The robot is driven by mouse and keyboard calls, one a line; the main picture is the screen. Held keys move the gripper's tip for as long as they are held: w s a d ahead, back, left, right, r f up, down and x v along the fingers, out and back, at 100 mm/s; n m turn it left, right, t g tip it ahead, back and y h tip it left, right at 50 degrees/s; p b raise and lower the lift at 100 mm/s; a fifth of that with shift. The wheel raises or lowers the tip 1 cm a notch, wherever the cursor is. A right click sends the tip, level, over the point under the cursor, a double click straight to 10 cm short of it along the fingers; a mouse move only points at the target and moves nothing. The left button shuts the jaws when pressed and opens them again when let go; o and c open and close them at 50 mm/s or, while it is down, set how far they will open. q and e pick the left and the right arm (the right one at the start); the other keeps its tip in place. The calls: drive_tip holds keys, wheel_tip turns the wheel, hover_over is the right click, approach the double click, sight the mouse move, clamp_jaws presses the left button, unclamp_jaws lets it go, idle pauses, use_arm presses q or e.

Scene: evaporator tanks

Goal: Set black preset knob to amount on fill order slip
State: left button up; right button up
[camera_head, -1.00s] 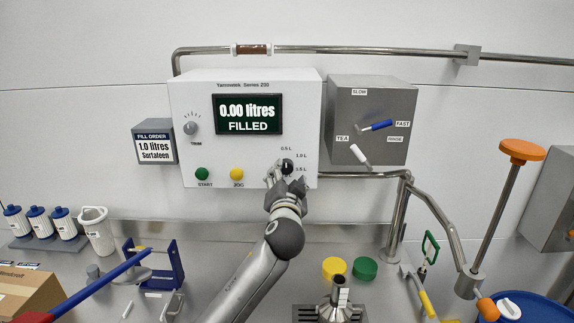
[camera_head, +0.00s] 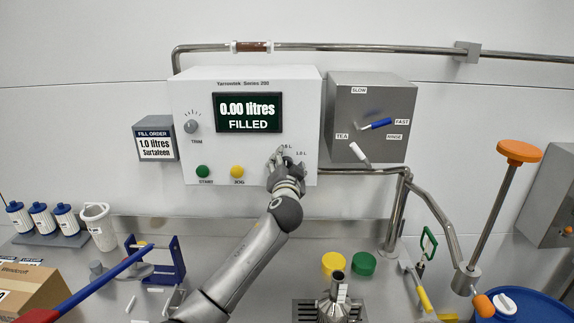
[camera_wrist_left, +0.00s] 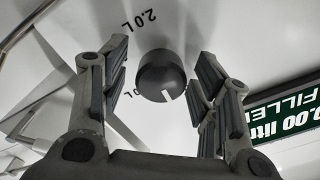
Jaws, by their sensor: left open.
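The fill order slip (camera_head: 155,146) on the left of the white panel reads 1.0 litres, Surtaleen. The black preset knob (camera_wrist_left: 160,75) is round with a white pointer mark, which points down and slightly right in the wrist view. A 2.0 L label lies above it there, and another label is partly hidden by a finger. My left gripper (camera_head: 284,160) is open at the knob, with its fingers (camera_wrist_left: 162,62) on either side and visible gaps between. In the head view the gripper largely hides the knob; labels 0.5 L and 1.0 L show nearby. My right gripper is out of view.
The panel display (camera_head: 247,112) reads 0.00 litres FILLED. A green START button (camera_head: 203,172), a yellow JOG button (camera_head: 237,172) and a TRIM knob (camera_head: 191,126) are left of the gripper. A grey lever box (camera_head: 371,95) and a pipe (camera_head: 350,171) are on the right.

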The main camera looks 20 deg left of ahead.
use_arm(q)
drive_tip(key=c, duration=1)
drive_tip(key=shift+c, duration=0.2)
drive_tip(key=shift+m, duration=0.3)
drive_tip(key=m+p, duration=0.1)
drive_tip(key=m, duration=0.2)
drive_tip(key=m+p, duration=0.1)
drive_tip(key=m, duration=0.2)
drive_tip(key=shift+p, duration=0.35)
drive_tip(key=m+p, duration=0.2)
drive_tip(key=m, duration=0.3)
drive_tip(key=shift+d+f, duration=0.1)
drive_tip(key=shift+f, duration=0.05)
drive_tip(key=shift+m, duration=0.3)
